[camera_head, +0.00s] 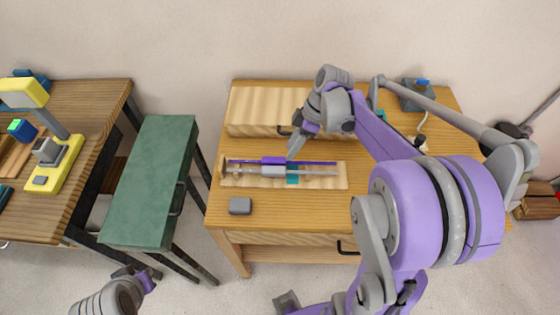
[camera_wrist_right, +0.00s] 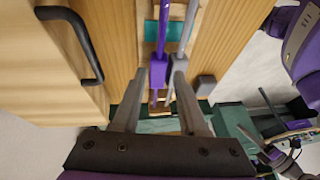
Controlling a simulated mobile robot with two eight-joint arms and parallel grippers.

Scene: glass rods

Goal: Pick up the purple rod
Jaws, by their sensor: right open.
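The purple rod (camera_head: 312,163) lies level along a pale wooden board (camera_head: 334,183) on the middle table, with a purple block around its middle. A grey rod (camera_head: 322,173) with a grey block lies parallel, just in front of it. My right gripper (camera_head: 293,154) is open above the board, near the purple rod. In the right wrist view, its two fingers (camera_wrist_right: 169,62) point toward the rods, with the purple block (camera_wrist_right: 158,72) showing close to the left fingertip. I cannot tell whether they touch. Part of my left arm (camera_head: 110,298) shows at the bottom left; its jaws are unclear.
A pale wooden box (camera_head: 262,108) with a dark handle stands behind the board. A small grey block (camera_head: 240,205) lies at the table's front left. A green bench (camera_head: 152,180) stands left, then another table with a yellow device (camera_head: 62,165). A blue-topped grey device (camera_head: 415,95) stands back right.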

